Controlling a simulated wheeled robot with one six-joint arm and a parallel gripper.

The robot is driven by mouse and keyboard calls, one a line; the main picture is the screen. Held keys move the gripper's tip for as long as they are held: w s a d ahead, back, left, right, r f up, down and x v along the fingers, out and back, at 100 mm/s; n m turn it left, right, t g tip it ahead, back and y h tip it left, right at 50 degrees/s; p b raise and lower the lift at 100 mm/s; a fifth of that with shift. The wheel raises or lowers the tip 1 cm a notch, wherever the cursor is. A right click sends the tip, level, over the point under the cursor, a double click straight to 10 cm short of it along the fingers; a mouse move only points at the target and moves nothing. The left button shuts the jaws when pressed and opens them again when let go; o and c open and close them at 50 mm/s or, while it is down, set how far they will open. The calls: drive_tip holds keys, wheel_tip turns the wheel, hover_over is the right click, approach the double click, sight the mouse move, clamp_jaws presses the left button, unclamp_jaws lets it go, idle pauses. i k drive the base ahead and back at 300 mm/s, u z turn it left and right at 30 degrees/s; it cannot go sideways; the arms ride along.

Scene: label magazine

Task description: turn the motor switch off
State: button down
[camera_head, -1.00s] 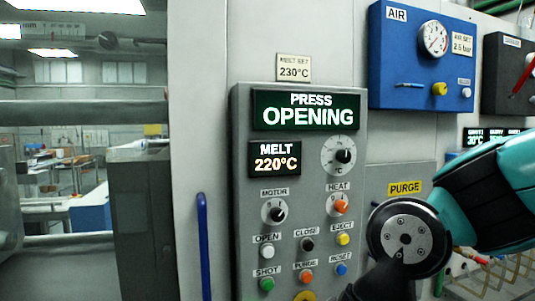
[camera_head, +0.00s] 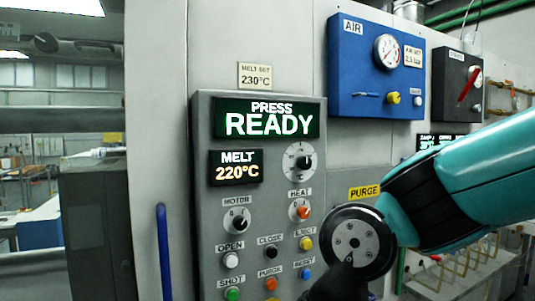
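The motor switch (camera_head: 237,221) is a black rotary knob on a pale round dial under the MOTOR label, at the left of the grey control panel (camera_head: 205,130). Its pointer seems turned to the right of upright, but the small marks are hard to read. The press display (camera_head: 266,120) reads PRESS READY. My teal and black arm comes in from the right, and its round grey wrist stands in front of the panel's lower right edge. My gripper's fingers are below the picture or hidden, and nothing of mine touches the motor switch.
The melt display (camera_head: 236,167) reads 220°C. The orange heat knob (camera_head: 303,212) and several coloured buttons sit close to the motor switch. A blue handle (camera_head: 163,250) stands left of the panel. The blue air box (camera_head: 340,60) is at upper right.

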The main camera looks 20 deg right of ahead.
sight(239, 222)
drive_tip(key=z, duration=2.3)
drive_tip(key=k, duration=1.1)
drive_tip(key=u, duration=1.2)
drive_tip(key=i, duration=0.5)
drive_tip(key=z, duration=0.05)
